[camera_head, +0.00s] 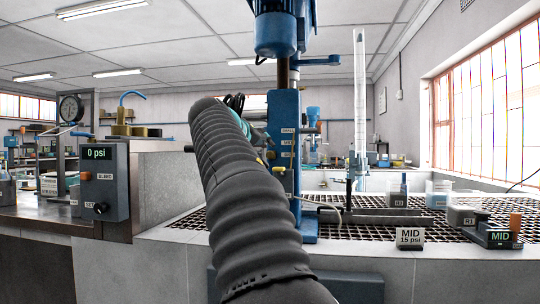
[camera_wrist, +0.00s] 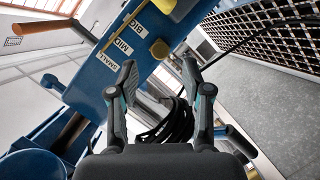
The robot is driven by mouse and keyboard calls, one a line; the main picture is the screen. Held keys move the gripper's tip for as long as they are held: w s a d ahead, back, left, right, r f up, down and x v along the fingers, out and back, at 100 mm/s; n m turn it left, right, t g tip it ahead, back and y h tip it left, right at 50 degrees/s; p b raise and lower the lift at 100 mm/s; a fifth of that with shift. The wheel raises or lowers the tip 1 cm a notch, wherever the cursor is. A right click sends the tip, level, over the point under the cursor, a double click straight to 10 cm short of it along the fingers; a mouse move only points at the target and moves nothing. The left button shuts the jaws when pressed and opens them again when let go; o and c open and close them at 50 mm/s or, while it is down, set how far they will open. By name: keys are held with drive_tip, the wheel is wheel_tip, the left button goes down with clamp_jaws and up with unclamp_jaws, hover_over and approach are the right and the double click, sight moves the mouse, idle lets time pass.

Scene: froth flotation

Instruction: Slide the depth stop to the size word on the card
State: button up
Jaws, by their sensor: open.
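The card (camera_head: 410,238) stands on the bench's front ledge and reads MID, 15 psi. The blue column (camera_head: 284,190) carries size labels: SMALL (camera_wrist: 107,60), MID (camera_wrist: 124,46) and BIG (camera_wrist: 140,28). In the wrist view a brass piece (camera_wrist: 165,5), likely the depth stop, sits at the top edge, beyond BIG. A brass knob (camera_wrist: 160,48) is beside the column near MID and BIG; I cannot tell if the two join. My gripper (camera_wrist: 160,68) is open and empty, its fingertips just short of the knob. In the head view my arm hides most of it.
A grating (camera_head: 370,228) covers the bench around the column. Right are a clear beaker (camera_head: 438,194), a grey block (camera_head: 465,217) and a MID display box (camera_head: 496,237). Left is a 0 psi control box (camera_head: 102,180). Black coiled cable (camera_wrist: 176,125) shows behind my fingers.

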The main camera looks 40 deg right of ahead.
sight(269, 155)
drive_tip(key=x, duration=0.6)
drive_tip(key=shift+w+d+f+p, duration=0.1)
drive_tip(key=shift+w+d+p, duration=0.05)
drive_tip(key=shift+d+p, duration=0.2)
drive_tip(key=shift+a, duration=0.1)
clamp_jaws()
